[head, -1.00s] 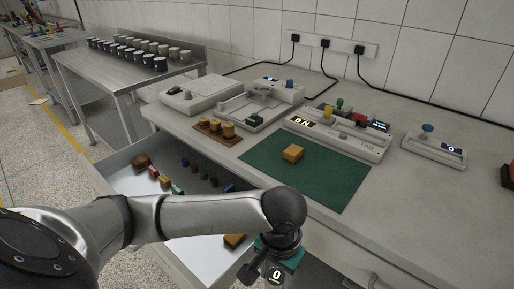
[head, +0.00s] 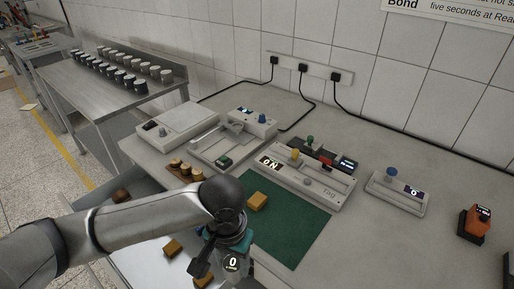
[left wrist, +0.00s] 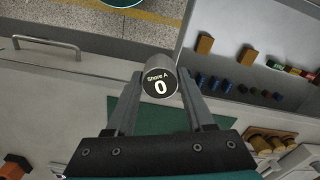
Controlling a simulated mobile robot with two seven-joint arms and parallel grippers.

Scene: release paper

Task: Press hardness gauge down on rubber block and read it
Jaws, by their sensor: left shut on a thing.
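My left gripper (head: 222,264) is shut on the round hardness gauge (head: 232,263). The gauge also shows between the two fingers in the left wrist view (left wrist: 159,87); its face reads "Shore A 0". A tan-yellow rubber block (head: 258,201) lies on the green mat (head: 293,235) on the bench. In the head view the gauge is apart from the block, at the near side of the mat. The block does not show clearly in the left wrist view. My right gripper is not in view.
An open drawer (head: 143,262) with several blocks juts out at the left front. A tester (head: 320,184) stands behind the mat. Brown pieces on a board (head: 186,172) lie left of it. An orange device (head: 474,224) stands at right. The mat's right part is clear.

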